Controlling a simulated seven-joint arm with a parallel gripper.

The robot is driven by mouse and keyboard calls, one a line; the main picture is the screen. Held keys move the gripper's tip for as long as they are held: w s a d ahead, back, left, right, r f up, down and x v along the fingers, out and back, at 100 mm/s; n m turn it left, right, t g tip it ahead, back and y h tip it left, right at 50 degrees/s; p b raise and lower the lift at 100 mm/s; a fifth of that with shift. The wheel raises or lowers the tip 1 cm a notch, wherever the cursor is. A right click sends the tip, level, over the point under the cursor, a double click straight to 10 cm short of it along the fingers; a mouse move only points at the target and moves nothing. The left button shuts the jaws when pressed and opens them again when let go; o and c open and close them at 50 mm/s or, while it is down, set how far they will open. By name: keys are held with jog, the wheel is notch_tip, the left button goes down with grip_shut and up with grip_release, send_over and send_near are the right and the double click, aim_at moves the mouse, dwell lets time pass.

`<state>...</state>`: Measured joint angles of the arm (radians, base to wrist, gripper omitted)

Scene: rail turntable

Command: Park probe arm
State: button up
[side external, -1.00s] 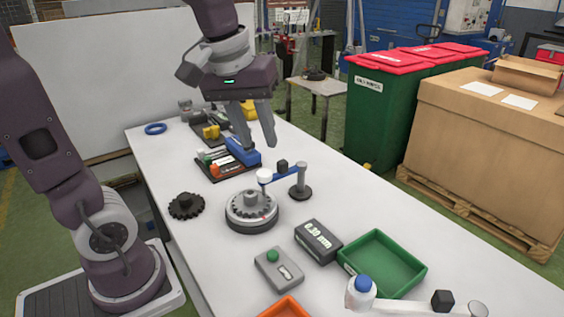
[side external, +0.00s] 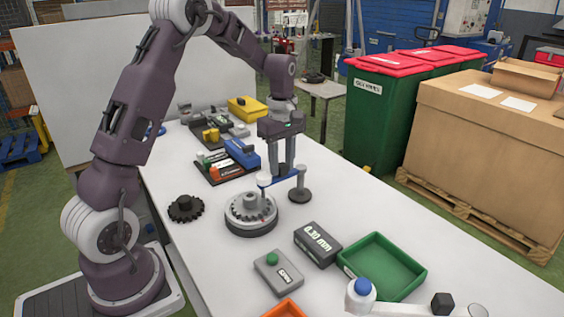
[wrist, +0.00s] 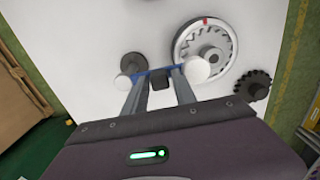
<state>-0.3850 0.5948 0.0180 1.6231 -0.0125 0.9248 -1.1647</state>
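The probe arm (side external: 283,179) is a blue bar with a white cylindrical end (side external: 264,180) and a grey post (side external: 300,185) on a round base. Its white end is by the rim of the round turntable (side external: 250,222), which carries a toothed gear. My gripper (side external: 283,168) is lowered over the bar, fingers pointing down. In the wrist view my gripper (wrist: 159,74) is open, with the bar's black knob (wrist: 160,83) between the fingers and gaps visible on both sides. The fingers hide the knob in the side view.
A dark gear (side external: 186,207) lies left of the turntable. A 0.30 mm block (side external: 318,242), a green-button box (side external: 278,271) and a green tray (side external: 382,264) are nearer the camera. A second blue-capped arm (side external: 362,288) is at the front. A tool tray (side external: 222,172) lies behind.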

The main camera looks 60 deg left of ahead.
grip_shut()
jog(key=shift+r, duration=0.1)
dwell(1.2)
